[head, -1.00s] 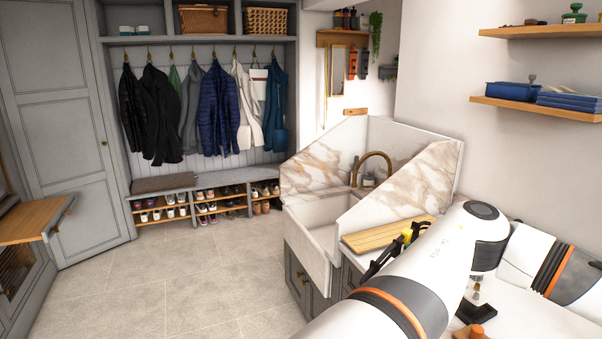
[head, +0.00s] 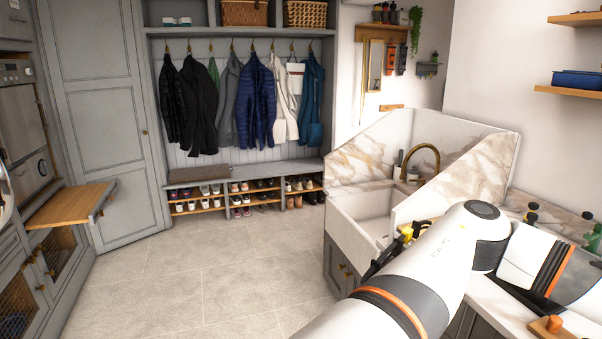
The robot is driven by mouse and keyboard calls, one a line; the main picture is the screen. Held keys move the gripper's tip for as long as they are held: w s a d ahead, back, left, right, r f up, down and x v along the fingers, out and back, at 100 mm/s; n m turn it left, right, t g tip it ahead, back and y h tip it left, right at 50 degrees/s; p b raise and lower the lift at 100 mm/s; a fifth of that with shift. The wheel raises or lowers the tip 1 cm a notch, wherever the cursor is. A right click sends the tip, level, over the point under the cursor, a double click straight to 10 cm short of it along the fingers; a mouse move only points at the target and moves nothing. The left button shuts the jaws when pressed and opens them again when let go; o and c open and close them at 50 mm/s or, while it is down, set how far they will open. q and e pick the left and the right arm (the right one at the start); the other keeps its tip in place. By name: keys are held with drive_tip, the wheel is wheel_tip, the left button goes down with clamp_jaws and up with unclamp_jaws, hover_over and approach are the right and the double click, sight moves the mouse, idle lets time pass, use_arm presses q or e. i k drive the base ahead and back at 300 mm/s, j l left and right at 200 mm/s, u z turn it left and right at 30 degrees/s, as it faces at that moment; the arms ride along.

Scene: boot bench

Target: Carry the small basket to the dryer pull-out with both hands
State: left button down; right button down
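Two wicker baskets sit in the upper cubbies of the grey coat unit: a brown one (head: 245,12) and a lighter one (head: 305,14). I cannot tell whether either is the small basket. The dryer pull-out, a wooden-topped board (head: 68,205), juts out at the left below a built-in appliance (head: 22,120). Its visible top is bare. My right arm crosses the lower right. Black and yellow parts that look like my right gripper (head: 394,250) show behind it near the sink, mostly hidden; its opening cannot be seen. My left gripper is out of view.
The tiled floor (head: 210,275) is clear from the pull-out to the shoe bench (head: 225,174). A marble-backed sink (head: 365,215) and counter stand at the right. Mesh-front cabinets (head: 55,255) line the left. Coats (head: 255,100) hang at the back.

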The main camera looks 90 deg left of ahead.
sight(77, 201)
drive_tip(key=u, duration=2.45)
drive_tip(key=i+j+u, duration=0.1)
drive_tip(key=u, duration=0.35)
drive_tip(key=i+u, duration=0.2)
drive_tip(key=u, duration=0.25)
drive_tip(key=i+u, duration=0.1)
drive_tip(key=i, duration=1.05)
drive_tip(key=i+u, duration=0.1)
drive_tip(key=i, duration=1.05)
drive_tip(key=i+l+u, duration=0.1)
drive_tip(key=i, duration=1.05)
drive_tip(key=i+u, duration=0.2)
drive_tip(key=i, duration=0.4)
drive_tip(key=i+l+u, duration=0.1)
drive_tip(key=i+u, duration=0.15)
drive_tip(key=i, duration=0.3)
drive_tip(key=i+u, duration=0.25)
drive_tip(key=i, duration=0.4)
drive_tip(key=i+u, duration=0.25)
drive_tip(key=i, duration=0.4)
